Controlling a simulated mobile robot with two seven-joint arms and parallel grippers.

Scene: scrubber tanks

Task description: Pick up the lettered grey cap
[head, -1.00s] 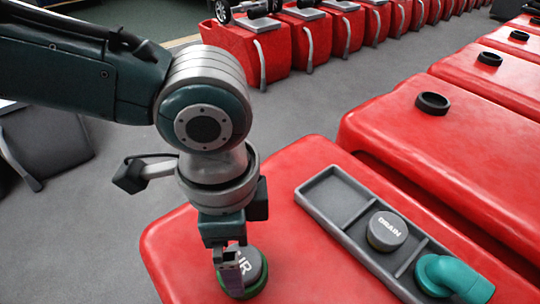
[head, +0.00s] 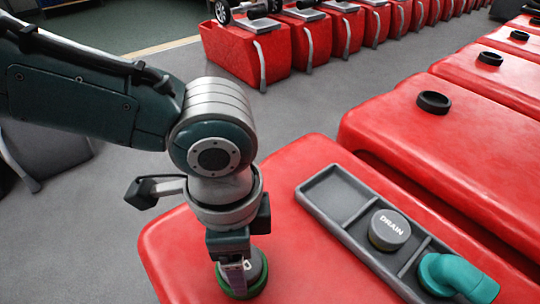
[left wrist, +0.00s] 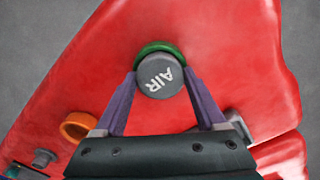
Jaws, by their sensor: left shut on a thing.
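The round grey cap lettered AIR (left wrist: 160,76) is at the green ring (left wrist: 160,47) on the nearest red tank; in the head view the cap (head: 257,265) is partly hidden by my gripper, with the green ring (head: 258,291) around its base. My left gripper (left wrist: 160,84) is shut on this cap, one purple finger on each side. In the head view the gripper (head: 236,275) points down at it. A second grey cap, lettered DRAIN (head: 389,229), sits in the middle compartment of the grey tray (head: 322,212). My right gripper is not in view.
A teal elbow (head: 456,276) lies in the tray's near compartment; the far compartment is empty. An orange ring (left wrist: 76,127) and a metal bolt (left wrist: 43,158) show in the left wrist view. More red tanks stand to the right, one with a black ring (head: 433,102).

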